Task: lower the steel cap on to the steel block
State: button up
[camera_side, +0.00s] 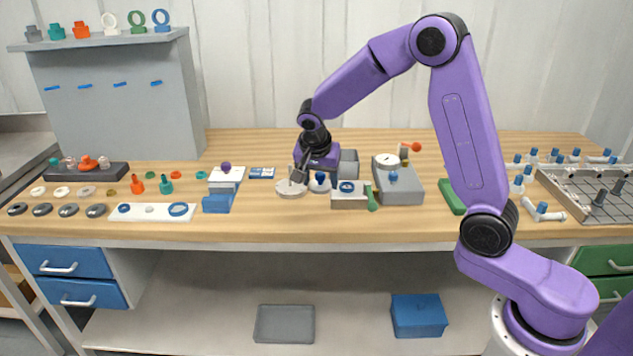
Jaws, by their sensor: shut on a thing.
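My gripper (299,174) points down near the middle of the bench. It is shut on a small grey piece, the steel cap (296,177), which is tiny and partly hidden by the fingers. The cap is over or at a pale round base (289,191); I cannot tell whether they touch. A light grey block (344,202) with a blue ring on its top stands to the right of the gripper. A larger grey block (402,190) with a round dial and a blue knob stands farther right. I cannot tell for sure which of these is the steel block.
A white-and-blue stand (218,203) with a purple ball is left of the gripper. A small round fitting with a blue top (320,182) and an open grey box (349,163) are close on the right. A green bottle-shaped piece (372,199) stands at the front.

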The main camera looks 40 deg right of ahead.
aim_at(347, 187)
jog(key=shift+r, duration=1.45)
jog(key=w+d+f+m, duration=0.1)
jog(key=w+d+f, duration=0.1)
jog(key=d, duration=0.3)
jog(key=w+d+f+m+g, duration=0.1)
jog(key=d+f, duration=0.1)
jog(key=d, duration=0.4)
jog(key=w+d+f+m, duration=0.2)
jog(key=d, duration=0.3)
jog(key=shift+w+d+f, duration=0.3)
jog(key=shift+d+f, duration=0.1)
jog(key=shift+f, duration=2.45)
jog(key=o, duration=1.3)
jog(key=shift+g, duration=0.3)
jog(key=shift+c, duration=0.2)
jog(key=shift+s, duration=0.1)
